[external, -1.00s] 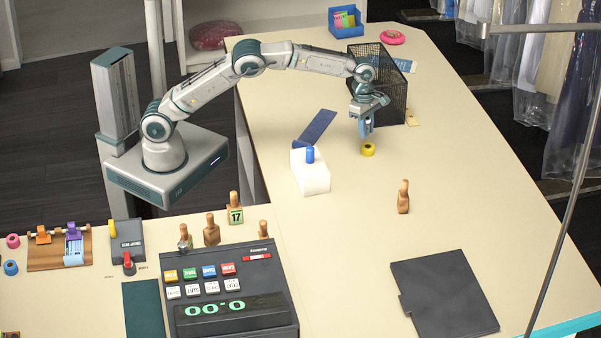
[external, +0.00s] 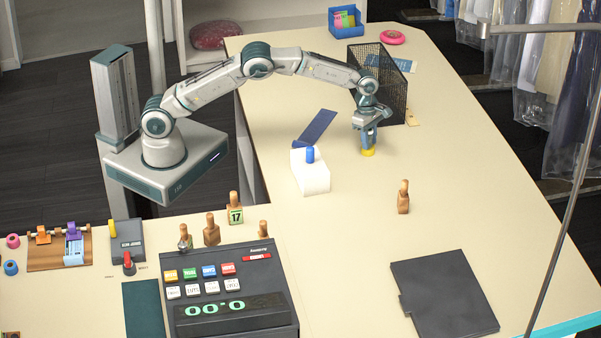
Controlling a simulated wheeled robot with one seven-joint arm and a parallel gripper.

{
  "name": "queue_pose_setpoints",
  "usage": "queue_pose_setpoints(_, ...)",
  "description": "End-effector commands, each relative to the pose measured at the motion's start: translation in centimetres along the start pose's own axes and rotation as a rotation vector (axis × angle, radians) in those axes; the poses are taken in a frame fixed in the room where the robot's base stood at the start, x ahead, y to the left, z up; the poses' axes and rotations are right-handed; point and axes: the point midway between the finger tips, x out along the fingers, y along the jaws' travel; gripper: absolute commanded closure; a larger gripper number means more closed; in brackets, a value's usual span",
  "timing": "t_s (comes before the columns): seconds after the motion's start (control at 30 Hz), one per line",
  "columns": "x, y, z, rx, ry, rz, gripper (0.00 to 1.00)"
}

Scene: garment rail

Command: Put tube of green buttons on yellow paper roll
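The mesh basket (external: 392,84) is close behind my gripper. A wooden stamp (external: 403,198) stands to the front right. A dark flat pad (external: 443,298) lies at the front.

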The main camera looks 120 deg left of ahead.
Motion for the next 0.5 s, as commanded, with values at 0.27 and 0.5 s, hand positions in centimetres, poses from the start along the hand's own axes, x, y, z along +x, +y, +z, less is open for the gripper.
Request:
queue_pose_setpoints(0.27,0.0,0.0,0.0,0.000,0.000,0.000,0.53)
queue_pose_setpoints(0.5,-1.6,0.1,0.1,0.001,-0.002,0.002,0.53)
